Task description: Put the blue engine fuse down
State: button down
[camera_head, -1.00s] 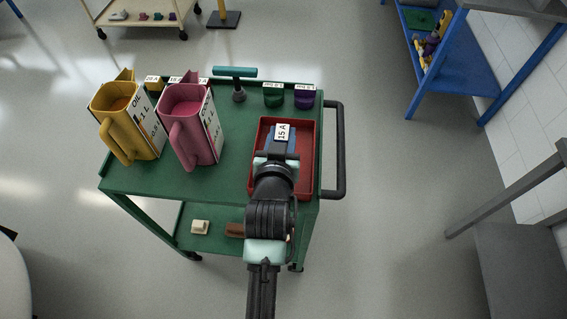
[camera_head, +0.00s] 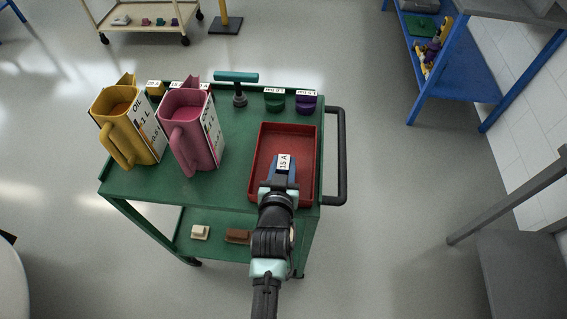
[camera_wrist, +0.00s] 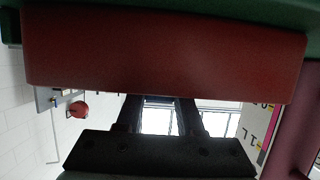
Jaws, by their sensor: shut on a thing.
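The blue engine fuse (camera_head: 292,174) carries a white label reading "15 A" and shows in the head view over the front part of the red tray (camera_head: 301,138). My gripper (camera_head: 281,184) is shut on the fuse at the tray's near edge. I cannot tell whether the fuse touches the tray floor. In the wrist view the red tray's side (camera_wrist: 165,55) fills the upper part, and my gripper's dark fingers (camera_wrist: 160,105) show below it. The fuse cannot be made out there.
The tray sits on the right of a green cart (camera_head: 225,185) with a black side handle (camera_head: 341,155). A pink jug (camera_head: 190,135) and a yellow jug (camera_head: 125,125) stand left.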

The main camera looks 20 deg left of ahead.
jog(key=c, duration=0.5)
grip_release()
jog(key=shift+c, duration=0.2)
jog(key=shift+r+p, duration=0.2)
jog(key=shift+p, duration=0.1)
jog(key=shift+s+d, duration=0.1)
jog(key=shift+s, duration=0.25)
jog(key=v, duration=1.1)
jog(key=shift+s, duration=0.1)
